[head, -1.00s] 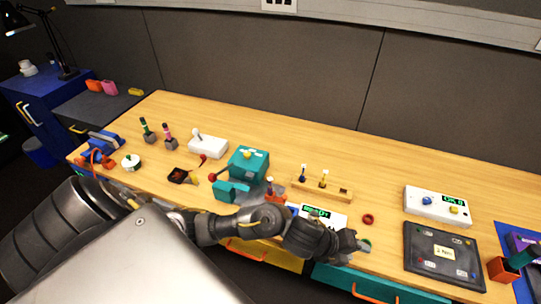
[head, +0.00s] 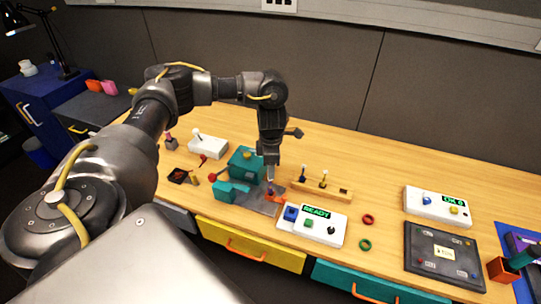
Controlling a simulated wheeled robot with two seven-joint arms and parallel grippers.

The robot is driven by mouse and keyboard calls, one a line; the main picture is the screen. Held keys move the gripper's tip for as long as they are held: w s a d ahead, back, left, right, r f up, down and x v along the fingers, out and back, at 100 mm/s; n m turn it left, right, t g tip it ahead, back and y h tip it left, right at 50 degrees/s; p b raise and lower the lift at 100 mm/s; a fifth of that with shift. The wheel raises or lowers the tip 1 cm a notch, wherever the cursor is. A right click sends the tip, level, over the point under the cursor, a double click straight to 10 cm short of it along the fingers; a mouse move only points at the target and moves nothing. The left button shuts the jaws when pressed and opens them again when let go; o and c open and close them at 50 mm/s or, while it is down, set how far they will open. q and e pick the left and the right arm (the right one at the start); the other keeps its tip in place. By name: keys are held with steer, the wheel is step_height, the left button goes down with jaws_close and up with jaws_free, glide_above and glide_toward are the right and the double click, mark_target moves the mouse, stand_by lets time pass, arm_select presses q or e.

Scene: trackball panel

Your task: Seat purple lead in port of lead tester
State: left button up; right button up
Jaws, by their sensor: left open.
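The tester (head: 322,237) is a white box at the front middle of the bench. It has a lit green READY display, a blue block, a green button and a dark knob. A small purple piece, perhaps the purple lead (head: 276,189), stands just left of the tester by an orange base; its lower part is unclear. My left gripper (head: 270,177) points down directly above this piece, open. I cannot tell whether the piece is between the fingers. My right gripper is not in view.
A wooden rack (head: 340,194) with a blue-based and a yellow-based lead stands behind the tester. A teal block device (head: 245,163) is left of my gripper. Red (head: 368,219) and green (head: 365,244) rings lie to the right. A dark panel (head: 420,262) is farther right.

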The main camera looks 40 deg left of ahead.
arm_select(q)
steer(key=p, duration=0.1)
glide_above(270, 188)
steer(key=f, duration=0.4)
steer(key=shift+w+f, duration=0.2)
steer(key=shift+f, duration=0.6)
steer(key=shift+f+p, duration=0.2)
steer(key=shift+p, duration=0.35)
step_height(270, 188, down, 4)
steer(key=shift+a+f+p, duration=0.15)
steer(key=shift+f+p, duration=0.1)
steer(key=shift+p, duration=0.85)
steer(key=shift+f, duration=0.2)
jaws_close()
